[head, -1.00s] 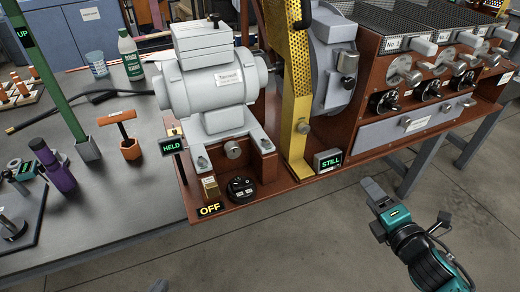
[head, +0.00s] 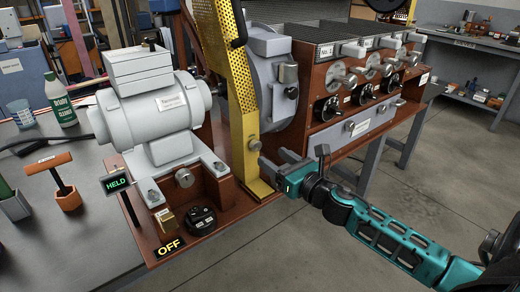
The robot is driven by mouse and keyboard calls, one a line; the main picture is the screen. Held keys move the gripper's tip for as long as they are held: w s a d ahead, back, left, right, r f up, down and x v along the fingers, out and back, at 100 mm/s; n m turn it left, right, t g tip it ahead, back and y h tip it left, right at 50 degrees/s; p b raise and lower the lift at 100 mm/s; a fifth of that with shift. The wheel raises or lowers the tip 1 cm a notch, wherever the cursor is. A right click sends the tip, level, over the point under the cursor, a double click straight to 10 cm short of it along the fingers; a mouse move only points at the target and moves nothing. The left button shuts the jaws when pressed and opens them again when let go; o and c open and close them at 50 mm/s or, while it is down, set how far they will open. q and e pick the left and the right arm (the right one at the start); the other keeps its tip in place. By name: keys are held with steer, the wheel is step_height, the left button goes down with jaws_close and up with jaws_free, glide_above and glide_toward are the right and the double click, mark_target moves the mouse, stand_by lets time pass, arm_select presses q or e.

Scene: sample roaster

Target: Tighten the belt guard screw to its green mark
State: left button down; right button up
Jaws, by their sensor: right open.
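The yellow perforated belt guard (head: 238,100) stands upright between the grey motor and the grey drum housing. A round metal screw head (head: 253,142) sits low on the guard's front face. I cannot make out a green mark beside it. My right gripper (head: 275,162) is open and empty, at the lower right of the screw in the picture. Its fingers point toward the guard's foot and appear apart from the screw; I cannot tell the exact gap in depth. My left gripper is not in view.
The grey motor (head: 157,106) stands left of the guard, with a HELD sign (head: 117,183) and an OFF sign (head: 170,246) near it. A black knob (head: 199,219) sits on the red base. The drawer front (head: 352,130) lies right of the gripper. Open floor is below.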

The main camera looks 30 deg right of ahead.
mark_target(258, 147)
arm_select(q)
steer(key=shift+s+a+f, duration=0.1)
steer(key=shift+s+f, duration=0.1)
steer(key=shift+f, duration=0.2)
arm_select(e)
steer(key=shift+w+a, duration=0.15)
steer(key=shift+w, duration=1.5)
steer(key=shift+w+a, duration=0.1)
steer(key=shift+w, duration=1.5)
steer(key=c, duration=1)
steer(key=shift+c, duration=0.2)
